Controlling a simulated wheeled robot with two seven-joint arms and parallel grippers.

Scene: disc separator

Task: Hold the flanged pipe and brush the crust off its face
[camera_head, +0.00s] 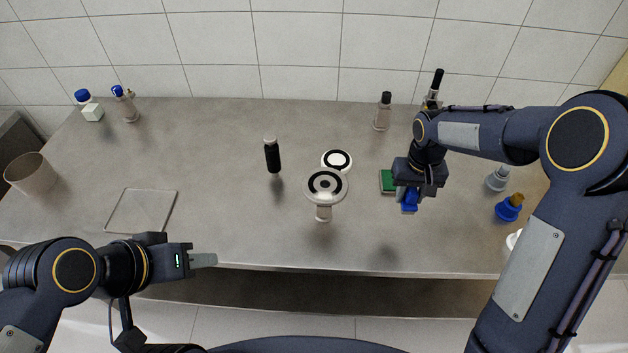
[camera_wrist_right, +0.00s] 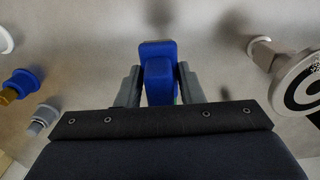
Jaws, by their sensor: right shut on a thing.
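The flanged pipe (camera_head: 323,213) stands upright on the table, its pale round flange on top with a dark ring on the face. In the right wrist view the flange (camera_wrist_right: 288,90) is at the right edge, partly cut off, with dark specks near its rim. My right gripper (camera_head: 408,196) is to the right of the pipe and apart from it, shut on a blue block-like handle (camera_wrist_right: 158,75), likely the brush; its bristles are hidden. My left gripper (camera_head: 205,260) is empty near the table's front edge, left of the pipe; its finger gap cannot be made out.
A white disc with a black ring (camera_head: 337,157) lies behind the pipe. A black bottle (camera_head: 272,157) stands to the left, a green block (camera_head: 387,181) beside my right gripper. A tray (camera_head: 140,211) and a beige cup (camera_head: 31,174) are far left. Several bottles stand along the back and right.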

